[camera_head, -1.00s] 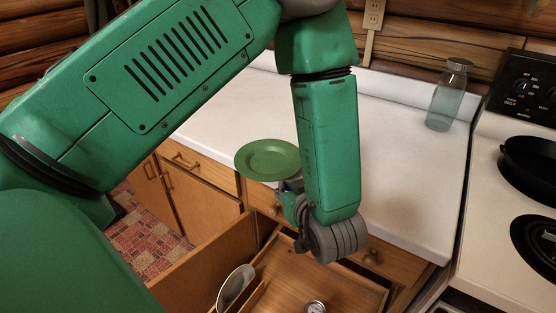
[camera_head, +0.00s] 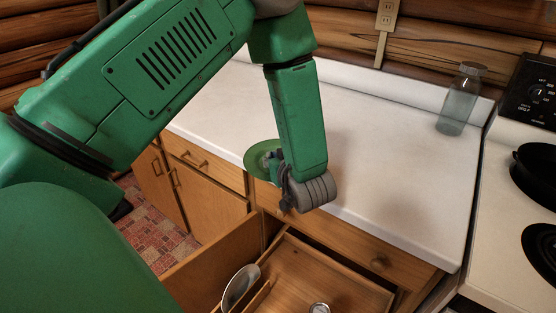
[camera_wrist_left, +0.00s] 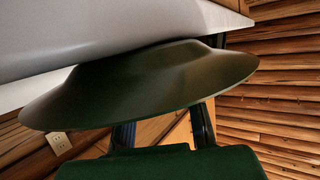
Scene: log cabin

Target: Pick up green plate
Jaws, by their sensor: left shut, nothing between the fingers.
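The green plate (camera_head: 255,160) is at the front edge of the white counter, jutting out over the drawers. Its right part is hidden behind my left wrist. In the left wrist view the plate (camera_wrist_left: 140,90) spans the frame as a broad dark disc, close to the counter edge. My left gripper (camera_head: 273,164) is right at the plate, mostly covered by my wrist. In the left wrist view its fingers (camera_wrist_left: 162,132) rise to the plate's near rim, their tips hidden. The gripper is shut with nothing held. I cannot tell whether it touches the plate. My right gripper is not in view.
An open wooden drawer (camera_head: 325,277) below holds a pale oval dish (camera_head: 240,286) and a small round metal item (camera_head: 319,308). A glass jar (camera_head: 458,100) stands at the counter's back right, beside the stove (camera_head: 500,215) with a black pan (camera_head: 538,172). The counter's middle is clear.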

